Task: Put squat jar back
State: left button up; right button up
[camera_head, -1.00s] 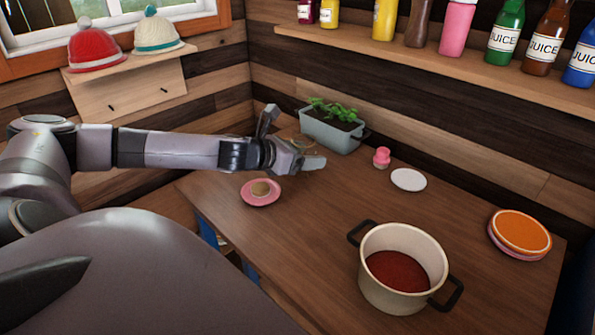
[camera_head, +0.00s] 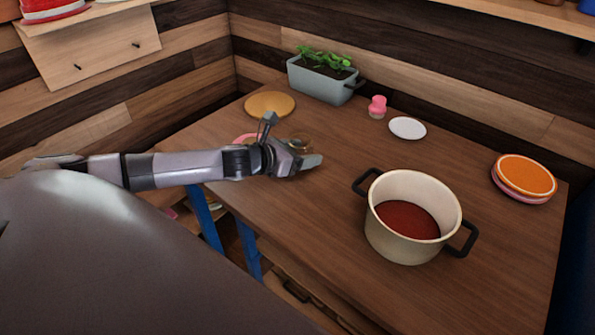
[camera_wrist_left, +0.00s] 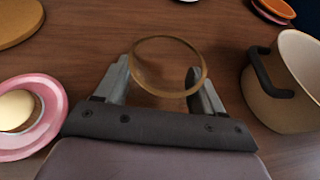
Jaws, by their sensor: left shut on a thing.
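The squat jar (camera_head: 299,141) is a clear glass vessel with a round amber-tinted rim. It also shows in the left wrist view (camera_wrist_left: 168,66), between the two fingers. My left gripper (camera_head: 302,162) is shut on the jar, with one finger on each side of it. The jar's lower part is hard to make out, and I cannot tell whether it touches the tabletop (camera_head: 300,215). My right gripper is not in view.
A pink plate with a bun (camera_wrist_left: 30,115) lies left of the gripper. A pot of red sauce (camera_head: 412,190) stands to the right. A round wooden board (camera_head: 270,104), planter (camera_head: 315,82), pink shaker (camera_head: 377,107), white saucer (camera_head: 407,128) and stacked plates (camera_head: 525,177) are behind.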

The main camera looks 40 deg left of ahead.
pick_arm(q)
jog(key=shift+d+f+b, duration=0.1)
jog(key=shift+f+b, duration=2)
jog(key=shift+b, duration=0.05)
jog(key=o, duration=1.3)
jog(key=shift+f, duration=0.2)
